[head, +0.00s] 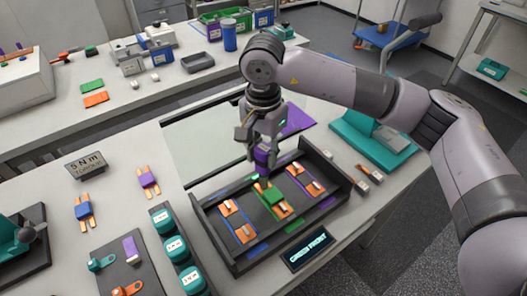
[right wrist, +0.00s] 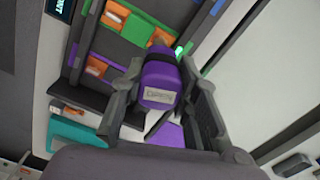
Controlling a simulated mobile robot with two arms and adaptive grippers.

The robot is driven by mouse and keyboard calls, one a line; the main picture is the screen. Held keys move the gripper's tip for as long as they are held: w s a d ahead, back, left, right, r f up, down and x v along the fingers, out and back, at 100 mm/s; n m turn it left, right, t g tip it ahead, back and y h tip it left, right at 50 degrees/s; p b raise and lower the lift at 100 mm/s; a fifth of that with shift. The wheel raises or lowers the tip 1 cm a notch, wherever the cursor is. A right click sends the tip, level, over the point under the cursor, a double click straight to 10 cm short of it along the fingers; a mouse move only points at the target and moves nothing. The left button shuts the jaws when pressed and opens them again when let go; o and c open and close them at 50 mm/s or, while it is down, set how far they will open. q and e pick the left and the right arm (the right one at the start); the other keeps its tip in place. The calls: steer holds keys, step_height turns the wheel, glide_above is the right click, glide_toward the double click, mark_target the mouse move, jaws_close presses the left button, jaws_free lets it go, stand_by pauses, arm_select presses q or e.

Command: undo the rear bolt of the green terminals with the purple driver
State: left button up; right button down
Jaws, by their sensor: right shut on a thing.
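The purple driver (head: 262,158) is held upright in my right gripper (head: 263,142), over the rear end of the middle bay of the black tray (head: 226,258). In the right wrist view, the driver's purple body (right wrist: 158,80) sits between both fingers of the gripper (right wrist: 162,82). The green block (head: 272,197) lies in the middle bay between orange terminals (head: 284,211); its green shows in the right wrist view too (right wrist: 134,26). The driver and gripper hide the rear bolt, and I cannot tell whether the tip touches it. My left gripper is not in view.
Blue and purple bays flank the green one inside the tray walls. Teal canisters (head: 178,249) stand left of the tray, and a teal device (head: 372,140) stands right. A torque sign (head: 85,165) stands at the left.

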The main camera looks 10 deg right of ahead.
stand_by(0.4)
steer(key=shift+n+b, duration=1.3)
steer(key=shift+n, duration=0.3)
steer(key=shift+b, duration=0.45)
steer(key=shift+n+b, duration=0.75)
steer(key=shift+n, duration=0.45)
steer(key=shift+n+b, duration=0.5)
steer(key=shift+n, duration=0.3)
steer(key=shift+n+b, duration=0.45)
steer(key=shift+n, duration=0.45)
